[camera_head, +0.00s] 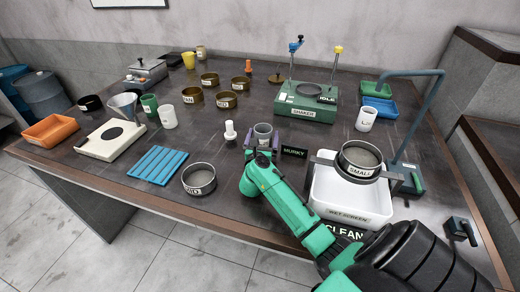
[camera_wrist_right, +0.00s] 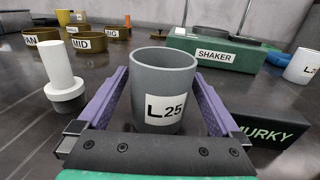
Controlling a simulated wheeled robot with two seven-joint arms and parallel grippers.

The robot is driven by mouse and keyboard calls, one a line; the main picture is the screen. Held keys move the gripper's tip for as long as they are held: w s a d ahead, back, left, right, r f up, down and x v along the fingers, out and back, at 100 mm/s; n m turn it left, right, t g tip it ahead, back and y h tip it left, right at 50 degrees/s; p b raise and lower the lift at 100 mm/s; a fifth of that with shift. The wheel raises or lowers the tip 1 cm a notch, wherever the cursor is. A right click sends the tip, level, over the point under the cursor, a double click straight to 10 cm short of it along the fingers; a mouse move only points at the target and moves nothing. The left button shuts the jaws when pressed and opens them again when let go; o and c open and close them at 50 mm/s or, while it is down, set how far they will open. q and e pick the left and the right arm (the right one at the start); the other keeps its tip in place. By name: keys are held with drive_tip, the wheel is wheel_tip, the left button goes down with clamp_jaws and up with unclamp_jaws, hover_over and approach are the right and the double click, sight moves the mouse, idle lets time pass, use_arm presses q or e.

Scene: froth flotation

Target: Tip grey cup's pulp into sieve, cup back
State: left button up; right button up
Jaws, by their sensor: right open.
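The grey cup (camera_head: 263,130) stands upright on the table and shows in the wrist view (camera_wrist_right: 163,75) with a white "L25" label. My right gripper (camera_head: 262,141) is open, with its purple fingers on either side of the cup; a gap shows beside the cup. Inside the cup is too dark to make out pulp. A round sieve labelled "SMALL" (camera_head: 358,171) sits over the white wet-screen tub (camera_head: 337,200), to the right of the cup. Another round sieve (camera_head: 199,186) stands on the table at the front left. My left gripper is not in view.
A white plunger-shaped piece (camera_wrist_right: 62,78) stands left of the gripper. A black "MURKY" sign (camera_head: 293,152) is close on its right. The green shaker (camera_head: 305,104) is behind. A blue ribbed tray (camera_head: 157,166) lies left. A blue-grey pipe (camera_head: 424,112) arches right of the tub.

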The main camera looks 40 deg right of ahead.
drive_tip(key=b+v, duration=0.1)
drive_tip(key=v, duration=1)
drive_tip(key=shift+a, duration=0.15)
drive_tip(key=shift+s+a+r, duration=0.1)
drive_tip(key=shift+s+a, duration=0.25)
drive_tip(key=shift+s, duration=0.15)
